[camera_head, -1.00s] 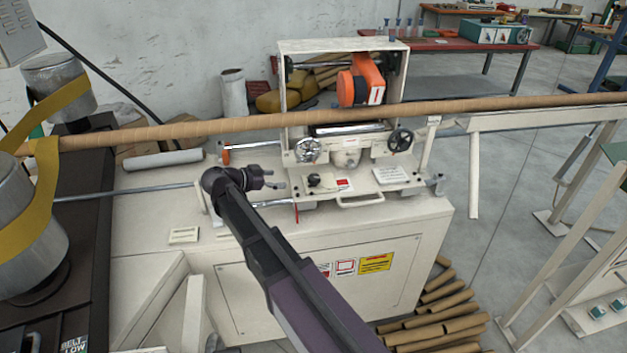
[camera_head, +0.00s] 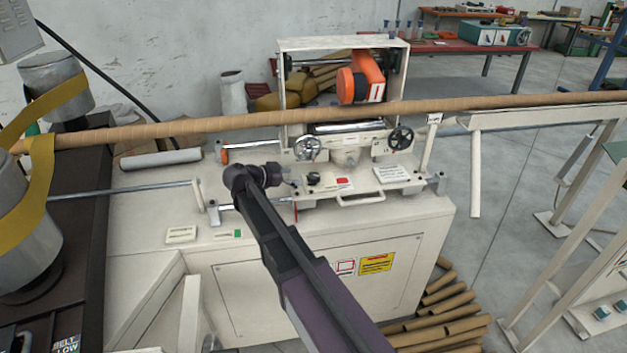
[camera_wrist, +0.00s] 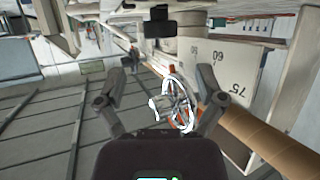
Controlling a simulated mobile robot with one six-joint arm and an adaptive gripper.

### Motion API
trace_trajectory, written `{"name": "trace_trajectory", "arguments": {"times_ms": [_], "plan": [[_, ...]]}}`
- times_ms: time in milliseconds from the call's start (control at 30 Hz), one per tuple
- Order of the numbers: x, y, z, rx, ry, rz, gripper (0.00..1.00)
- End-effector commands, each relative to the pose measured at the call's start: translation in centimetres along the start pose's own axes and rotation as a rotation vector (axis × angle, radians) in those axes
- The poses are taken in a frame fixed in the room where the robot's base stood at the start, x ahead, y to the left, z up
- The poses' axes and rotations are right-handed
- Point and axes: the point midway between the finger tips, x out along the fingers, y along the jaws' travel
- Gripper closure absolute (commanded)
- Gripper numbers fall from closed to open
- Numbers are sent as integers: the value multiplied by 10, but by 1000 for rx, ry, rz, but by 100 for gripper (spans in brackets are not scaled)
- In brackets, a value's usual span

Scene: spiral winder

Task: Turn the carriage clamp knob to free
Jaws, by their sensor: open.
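The carriage (camera_head: 345,190) is a pale panel on the machine bed. A small black knob (camera_head: 313,179) stands on its left part, beside a red-marked label; I take it for the clamp knob. My gripper (camera_head: 291,178) is just left of this knob, apart from it as far as I can tell. In the wrist view, my gripper (camera_wrist: 160,74) has its fingers spread wide with nothing held. A bright handwheel (camera_wrist: 178,103) shows between and beyond the fingers. A dark block (camera_wrist: 158,22) shows ahead; I cannot tell whether it is the knob.
A chrome handwheel (camera_head: 307,147) and a black handwheel (camera_head: 401,138) stand behind the knob. The long brown tube (camera_head: 210,125) crosses behind the carriage. A white plate (camera_head: 393,173) lies right of the knob. The bed's front left is mostly clear, with small labels.

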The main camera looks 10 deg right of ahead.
Motion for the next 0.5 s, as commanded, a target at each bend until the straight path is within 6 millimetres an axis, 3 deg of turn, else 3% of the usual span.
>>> {"name": "trace_trajectory", "arguments": {"times_ms": [300, 500], "plan": [[49, 0, 2, 1, 0, 1, 12], [67, 0, 1, -1, 0, 1, 12]]}}
